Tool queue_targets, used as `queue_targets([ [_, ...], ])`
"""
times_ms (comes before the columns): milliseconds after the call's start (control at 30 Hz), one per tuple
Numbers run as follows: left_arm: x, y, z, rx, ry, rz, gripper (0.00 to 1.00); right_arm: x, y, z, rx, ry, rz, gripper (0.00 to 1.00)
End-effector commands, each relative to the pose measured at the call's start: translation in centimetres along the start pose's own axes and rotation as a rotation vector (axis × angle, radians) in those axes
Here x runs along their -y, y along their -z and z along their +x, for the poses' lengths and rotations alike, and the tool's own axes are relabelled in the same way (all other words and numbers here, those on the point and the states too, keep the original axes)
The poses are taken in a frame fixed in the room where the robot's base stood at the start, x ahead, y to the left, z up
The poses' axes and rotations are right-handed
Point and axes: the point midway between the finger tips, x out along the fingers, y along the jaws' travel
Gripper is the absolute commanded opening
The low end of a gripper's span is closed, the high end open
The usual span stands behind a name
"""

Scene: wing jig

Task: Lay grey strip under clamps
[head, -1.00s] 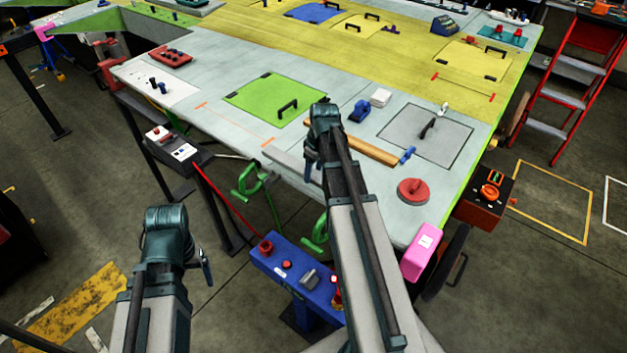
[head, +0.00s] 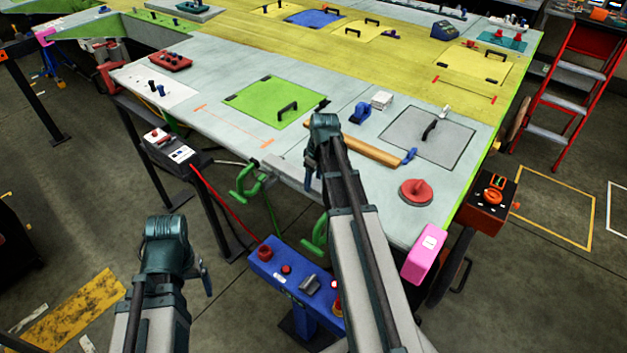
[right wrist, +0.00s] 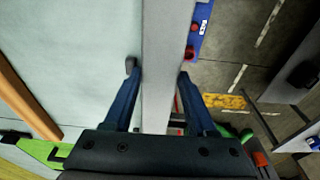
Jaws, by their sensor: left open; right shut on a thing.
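The grey strip (head: 283,174) lies along the near edge of the wing table in the head view. Two green clamps (head: 246,181) (head: 319,236) hang at that edge, one near each end of the strip. My right gripper (head: 311,178) is shut on the strip. In the right wrist view its blue fingers (right wrist: 156,100) stand either side of the strip (right wrist: 166,50), which runs up the picture between them. I cannot tell whether the strip touches the table or sits under the clamp jaws. My left gripper (head: 206,278) is open and empty, low at left, away from the table.
A wooden bar (head: 372,152) lies on the table (head: 225,133) beside my right arm. A red disc-shaped handle (head: 415,191) and a pink block (head: 424,252) are at right. A blue control stand (head: 296,277) stands below the edge.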

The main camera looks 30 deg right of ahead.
Motion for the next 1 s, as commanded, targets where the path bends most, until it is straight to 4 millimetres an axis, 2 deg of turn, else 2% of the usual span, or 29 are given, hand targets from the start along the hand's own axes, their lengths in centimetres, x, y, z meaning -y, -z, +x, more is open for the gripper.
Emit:
queue_targets([
  [33, 0.0, 0.0, 0.2, 0.000, 0.000, 0.000, 0.87, 0.4, -0.3, 0.1, 0.009, 0.012, 0.002, 0.00],
  [67, 0.0, 0.0, 0.2, 0.000, 0.000, 0.000, 0.87, 0.4, -0.3, 0.2, 0.009, 0.012, 0.002, 0.61],
  [200, 0.0, 0.0, 0.2, 0.000, 0.000, 0.000, 0.87, 0.4, -0.4, 0.2, 0.010, 0.012, 0.003, 0.86],
  [733, 0.0, 0.0, 0.1, 0.000, 0.000, 0.000, 0.87, 0.2, -0.5, 0.1, 0.014, 0.008, 0.006, 0.87],
  [1000, 0.2, -0.1, -2.0, 0.000, -0.001, -0.003, 0.87, 0.1, -0.2, -2.1, 0.011, 0.007, 0.005, 0.87],
])
